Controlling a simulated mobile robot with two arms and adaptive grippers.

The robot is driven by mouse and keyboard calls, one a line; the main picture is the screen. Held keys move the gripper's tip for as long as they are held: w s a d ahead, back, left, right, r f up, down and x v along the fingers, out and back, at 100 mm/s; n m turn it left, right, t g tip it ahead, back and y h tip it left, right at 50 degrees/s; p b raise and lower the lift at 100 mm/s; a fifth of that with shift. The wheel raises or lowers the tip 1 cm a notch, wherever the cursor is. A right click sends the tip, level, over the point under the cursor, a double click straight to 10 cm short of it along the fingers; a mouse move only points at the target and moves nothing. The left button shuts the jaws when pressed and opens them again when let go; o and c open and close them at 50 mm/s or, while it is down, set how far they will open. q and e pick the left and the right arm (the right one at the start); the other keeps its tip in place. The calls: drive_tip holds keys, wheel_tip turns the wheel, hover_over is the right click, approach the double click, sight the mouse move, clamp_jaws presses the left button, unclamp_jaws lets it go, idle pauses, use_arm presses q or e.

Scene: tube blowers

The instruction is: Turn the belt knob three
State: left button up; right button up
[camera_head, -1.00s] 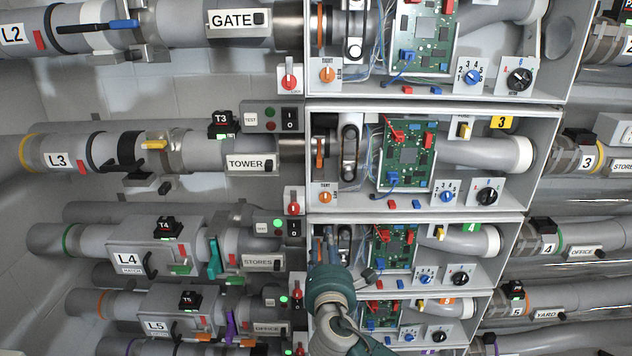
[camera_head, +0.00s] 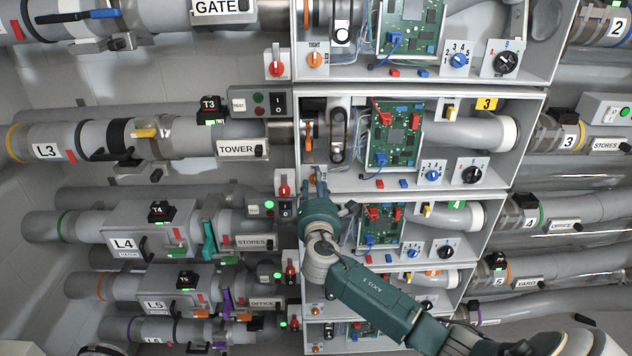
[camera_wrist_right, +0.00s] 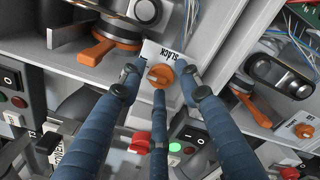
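The belt knob of box three is a small orange knob on a white plate reading SLACK, in the centre of the right wrist view (camera_wrist_right: 160,76). In the head view it sits at the lower left of the box marked 3 (camera_head: 486,104) and is mostly hidden by my gripper. My right gripper (camera_head: 318,178) is in front of it. In the right wrist view its blue fingers (camera_wrist_right: 160,82) are spread around the knob, two at the sides and one below, with small gaps visible. Contact cannot be told. My left gripper is not in view.
An orange lever (camera_wrist_right: 98,50) is close to the left finger. A red switch (camera_head: 284,190) sits just left of the box. The box edge, a green circuit board (camera_head: 396,133), blue knob (camera_head: 433,175) and black knob (camera_head: 471,173) are to the right. My arm crosses the lower boxes.

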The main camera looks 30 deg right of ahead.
drive_tip(key=shift+c, duration=0.3)
drive_tip(key=shift+w, duration=0.1)
drive_tip(key=c, duration=0.8)
